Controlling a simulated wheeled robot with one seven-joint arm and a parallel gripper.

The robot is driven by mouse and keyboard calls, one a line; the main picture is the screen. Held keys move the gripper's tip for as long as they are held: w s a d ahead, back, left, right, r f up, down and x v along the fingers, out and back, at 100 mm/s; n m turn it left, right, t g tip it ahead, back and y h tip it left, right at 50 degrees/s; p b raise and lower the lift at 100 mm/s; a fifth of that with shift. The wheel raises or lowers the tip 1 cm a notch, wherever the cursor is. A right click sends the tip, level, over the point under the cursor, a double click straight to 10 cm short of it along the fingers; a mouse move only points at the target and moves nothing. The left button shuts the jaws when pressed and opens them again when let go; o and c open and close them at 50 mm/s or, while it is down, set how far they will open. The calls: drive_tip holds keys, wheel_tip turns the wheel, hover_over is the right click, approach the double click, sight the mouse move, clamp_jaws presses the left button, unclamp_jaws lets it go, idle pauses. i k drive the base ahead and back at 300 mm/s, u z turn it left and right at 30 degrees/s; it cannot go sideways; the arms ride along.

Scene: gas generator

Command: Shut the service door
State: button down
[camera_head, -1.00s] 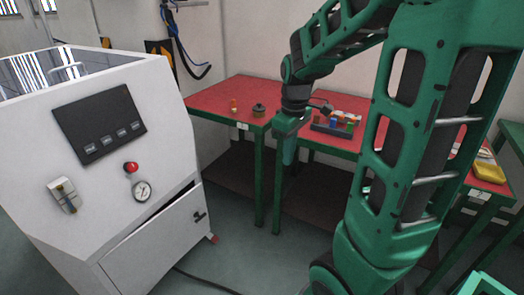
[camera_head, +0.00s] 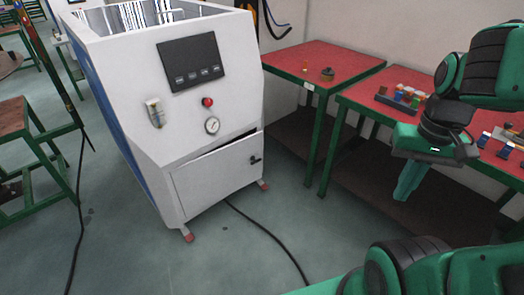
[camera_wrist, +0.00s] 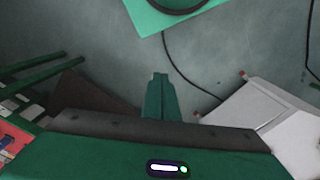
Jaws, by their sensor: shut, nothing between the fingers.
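The service door (camera_head: 215,178) is the white panel low on the front of the white generator cabinet (camera_head: 135,85). A dark wedge-shaped gap shows along its top edge, so it stands slightly ajar. A dark latch (camera_head: 255,160) sits near its right edge. My gripper (camera_head: 402,192) is shut and empty, pointing down to the right of the door, well apart from it, in front of the red-topped tables. In the wrist view my gripper's fingers (camera_wrist: 159,76) are together over the floor. Part of the white cabinet (camera_wrist: 262,112) shows at right there.
A red table (camera_head: 325,62) stands right of the cabinet, with another red-topped table (camera_head: 365,95) beside it holding small parts. A black cable (camera_head: 265,230) runs over the floor. Floor in front of the door is otherwise clear. A green-framed table (camera_head: 20,115) stands at left.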

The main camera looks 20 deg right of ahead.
sight(199, 182)
drive_tip(key=k, duration=0.8)
drive_tip(key=z, duration=0.7)
drive_tip(key=i, duration=1.75)
drive_tip(key=u, duration=0.6)
drive_tip(key=i, duration=0.5)
drive_tip(key=u, duration=0.35)
